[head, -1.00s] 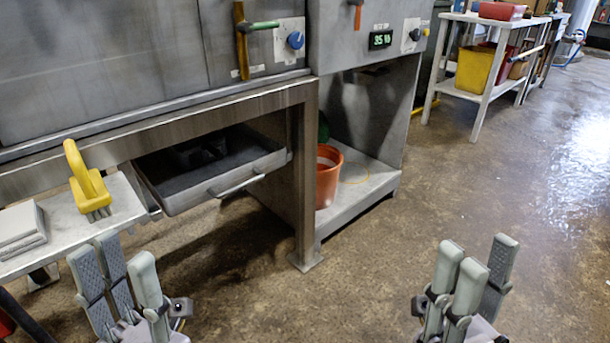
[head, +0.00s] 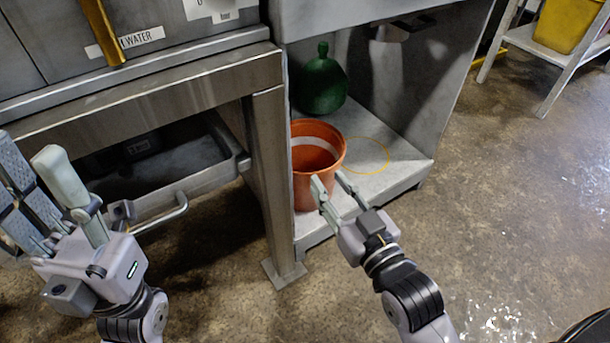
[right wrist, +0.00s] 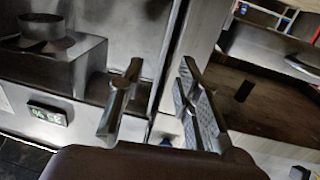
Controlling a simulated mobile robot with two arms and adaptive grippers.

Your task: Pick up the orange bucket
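The orange bucket (head: 317,144) stands upright on a low grey shelf (head: 401,178) under the machine, just right of a metal leg. Its open top and a pale band inside show in the head view. My right gripper (head: 330,180) is at the bucket's front right, with its fingers apart and overlapping the bucket's front in the picture. I cannot tell whether they touch it. In the right wrist view the fingers (right wrist: 158,90) are also apart, with nothing clearly held between them. My left gripper (head: 30,160) is open and empty at the left edge, away from the bucket.
A green round bottle (head: 321,82) stands behind the bucket, and a thin yellow ring (head: 368,155) lies on the shelf to its right. The metal leg (head: 274,175) is close on the left. An open grey drawer (head: 165,200) is near my left gripper. Floor at right is clear.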

